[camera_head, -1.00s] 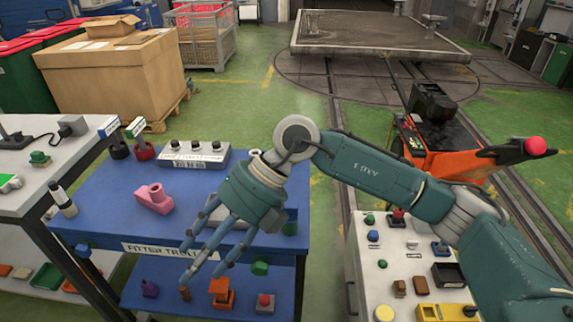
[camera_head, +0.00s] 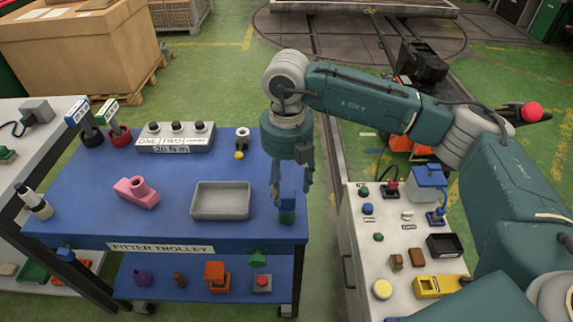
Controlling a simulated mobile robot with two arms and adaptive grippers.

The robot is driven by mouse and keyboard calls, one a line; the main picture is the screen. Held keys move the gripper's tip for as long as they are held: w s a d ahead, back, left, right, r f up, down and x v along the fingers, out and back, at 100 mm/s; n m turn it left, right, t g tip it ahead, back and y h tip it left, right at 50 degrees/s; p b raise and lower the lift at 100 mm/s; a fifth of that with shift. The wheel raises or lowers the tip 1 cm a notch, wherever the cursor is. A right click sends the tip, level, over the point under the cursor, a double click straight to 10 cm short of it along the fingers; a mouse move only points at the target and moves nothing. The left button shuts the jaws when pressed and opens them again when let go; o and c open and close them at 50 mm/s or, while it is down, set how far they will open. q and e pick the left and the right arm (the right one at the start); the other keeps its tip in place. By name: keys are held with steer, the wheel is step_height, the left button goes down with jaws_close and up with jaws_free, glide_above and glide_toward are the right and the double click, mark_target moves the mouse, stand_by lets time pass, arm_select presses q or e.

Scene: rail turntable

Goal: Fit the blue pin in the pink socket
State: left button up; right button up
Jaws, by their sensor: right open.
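The pink socket (camera_head: 137,192) lies on the blue trolley top, left of the grey tray, with a short round collar on top. A small blue piece with a dark green lower part (camera_head: 287,208) stands at the trolley's right front corner. It is probably the blue pin, and fingers partly hide it. My right gripper (camera_head: 291,190) points down over this piece, open, with fingertips close around or in front of it; I cannot tell whether they touch. My left gripper is not in view.
The empty grey tray (camera_head: 221,201) lies close left of my right gripper. A grey box with several knobs (camera_head: 175,138) and a small metal fitting (camera_head: 242,140) stand at the back. A white cart (camera_head: 365,267) with several small parts stands to the right, across a gap.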

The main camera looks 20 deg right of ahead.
mark_target(287, 194)
step_height(287, 194, down, 4)
steer(key=shift+f+p, duration=0.2)
steer(key=shift+p, duration=0.15)
steer(key=shift+w, duration=0.1)
steer(key=c, duration=1.3)
steer(key=o, duration=0.4)
jaws_close()
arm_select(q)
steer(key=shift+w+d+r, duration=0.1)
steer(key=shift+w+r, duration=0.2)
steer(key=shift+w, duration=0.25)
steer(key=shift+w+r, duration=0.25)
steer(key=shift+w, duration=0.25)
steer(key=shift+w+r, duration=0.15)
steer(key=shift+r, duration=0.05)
arm_select(e)
steer(key=shift+r, duration=0.6)
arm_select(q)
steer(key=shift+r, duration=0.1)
arm_select(e)
steer(key=shift+r, duration=0.15)
arm_select(q)
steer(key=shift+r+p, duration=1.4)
steer(key=shift+p, duration=0.3)
arm_select(e)
steer(key=shift+r, duration=3)
